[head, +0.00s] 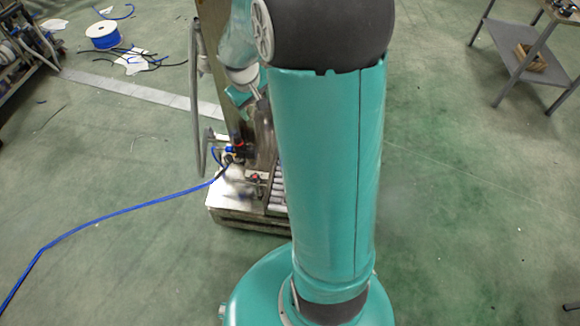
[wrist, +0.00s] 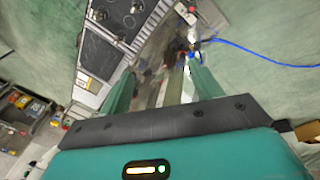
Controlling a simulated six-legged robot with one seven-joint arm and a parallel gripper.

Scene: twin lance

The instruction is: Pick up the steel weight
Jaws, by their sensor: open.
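I cannot pick out the steel weight in either view. In the head view my own teal arm covers the middle of the picture and hides part of the metal machine (head: 230,196) behind it. In the wrist view my gripper (wrist: 160,72) shows two teal fingers standing well apart. The gap between them looks empty. Blurred metal parts of a machine lie beyond the fingertips, too unclear to name.
A blue hose (head: 110,216) runs over the green floor to the machine. A blue cable spool (head: 103,36) and loose cables lie at the back left. A grey bench (head: 520,58) stands at the back right.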

